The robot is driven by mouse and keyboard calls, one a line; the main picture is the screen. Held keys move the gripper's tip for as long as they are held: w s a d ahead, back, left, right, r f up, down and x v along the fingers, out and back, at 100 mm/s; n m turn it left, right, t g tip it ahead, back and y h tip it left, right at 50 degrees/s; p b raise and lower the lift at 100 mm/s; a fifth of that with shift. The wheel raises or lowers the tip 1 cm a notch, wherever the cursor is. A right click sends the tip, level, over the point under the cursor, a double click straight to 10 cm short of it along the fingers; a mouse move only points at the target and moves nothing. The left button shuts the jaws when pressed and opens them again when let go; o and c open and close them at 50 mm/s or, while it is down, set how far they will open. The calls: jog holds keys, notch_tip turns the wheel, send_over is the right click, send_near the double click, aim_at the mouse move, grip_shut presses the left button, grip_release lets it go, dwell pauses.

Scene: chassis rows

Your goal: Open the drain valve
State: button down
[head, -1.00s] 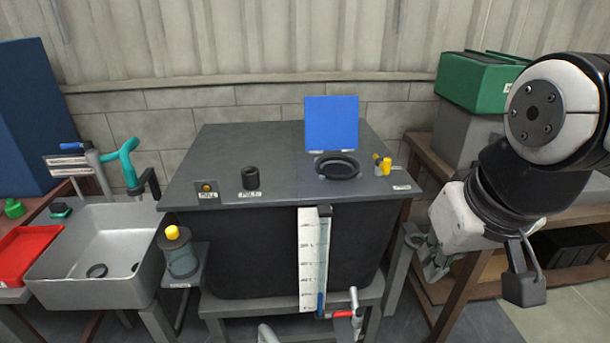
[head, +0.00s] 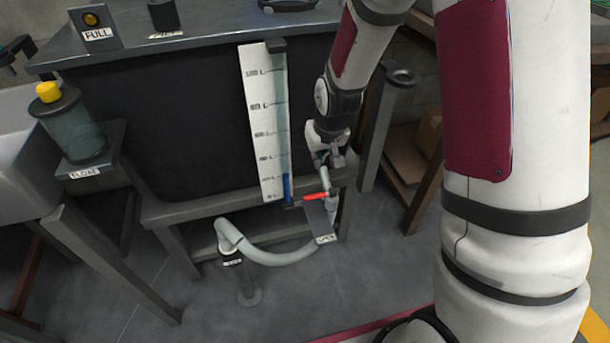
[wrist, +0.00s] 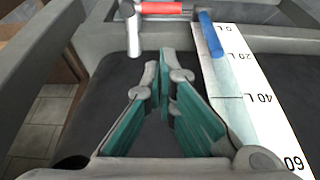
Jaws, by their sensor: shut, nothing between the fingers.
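The drain valve has a red lever (head: 316,196) and sits low on the front of the dark tank (head: 160,125), right of the scale foot. The lever lies roughly crosswise. In the wrist view the red lever (wrist: 162,7) shows at the top edge, beside a pale metal pipe piece (wrist: 133,35). My gripper (head: 324,172) is just above the valve in the head view; contact cannot be told there. In the wrist view my gripper (wrist: 164,60) has its teal-padded fingers brought together at the tips, empty, apart from the lever in the picture.
A white litre scale (head: 262,120) with a blue strip (head: 287,187) at its foot stands left of the valve. Stand legs flank my arm. A yellow-capped jar (head: 75,125) is at left.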

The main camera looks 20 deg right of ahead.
jog(key=b, duration=0.1)
send_over(319, 196)
jog(key=a, duration=0.1)
notch_tip(319, 196, down, 5)
jog(key=b+x, duration=0.3)
jog(key=x, duration=0.7)
jog(key=shift+b, duration=0.4)
jog(key=shift+n, duration=0.4)
jog(key=shift+s, duration=0.1)
jog(key=shift+a+n+y, duration=0.1)
jog(key=shift+n+y, duration=0.2)
